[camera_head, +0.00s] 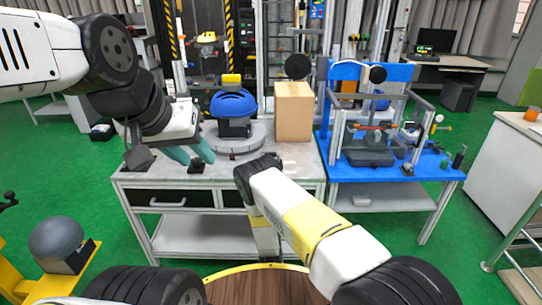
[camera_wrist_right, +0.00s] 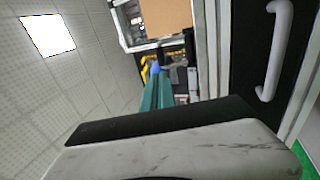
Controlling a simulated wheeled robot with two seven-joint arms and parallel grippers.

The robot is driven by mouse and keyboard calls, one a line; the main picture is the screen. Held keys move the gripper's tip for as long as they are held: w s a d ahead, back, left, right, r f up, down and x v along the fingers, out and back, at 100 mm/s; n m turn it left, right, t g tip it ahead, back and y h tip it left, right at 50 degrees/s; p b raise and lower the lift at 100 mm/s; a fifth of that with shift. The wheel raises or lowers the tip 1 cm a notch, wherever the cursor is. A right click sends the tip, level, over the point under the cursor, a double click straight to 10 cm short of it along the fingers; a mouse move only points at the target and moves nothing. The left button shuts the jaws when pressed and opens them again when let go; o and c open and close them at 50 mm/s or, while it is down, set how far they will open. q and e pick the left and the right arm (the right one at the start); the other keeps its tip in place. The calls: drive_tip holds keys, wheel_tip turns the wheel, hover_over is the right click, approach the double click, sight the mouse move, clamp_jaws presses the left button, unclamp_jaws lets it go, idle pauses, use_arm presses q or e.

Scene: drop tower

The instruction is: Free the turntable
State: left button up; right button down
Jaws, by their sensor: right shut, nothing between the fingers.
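A grey round turntable (camera_head: 257,140) lies on the grey workbench, partly hidden behind my left gripper's side. A blue helmet (camera_head: 234,103) on a dark stand sits on it, with a yellow piece on top. A brown cardboard box (camera_head: 294,112) stands upright at its right; whether it touches the disc I cannot tell. It also shows in the right wrist view (camera_wrist_right: 166,17). My left gripper (camera_head: 193,155) has teal fingers apart, empty, over the bench left of the turntable. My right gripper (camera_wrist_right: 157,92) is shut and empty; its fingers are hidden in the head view.
Small dark blocks (camera_head: 139,158) lie on the bench near its left front. The bench has drawers with a handle (camera_head: 168,202). A blue table (camera_head: 398,170) with a metal frame rig stands to the right. Green floor is open between the furniture.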

drive_tip(key=shift+w, duration=0.1)
drive_tip(key=x, duration=1.4)
drive_tip(key=shift+r, duration=0.15)
drive_tip(key=w+r+g, duration=0.4)
drive_tip(key=w+g, duration=0.5)
drive_tip(key=w, duration=0.1)
idle(0.6)
drive_tip(key=shift+w+r, duration=0.1)
drive_tip(key=shift+r, duration=0.1)
idle(0.4)
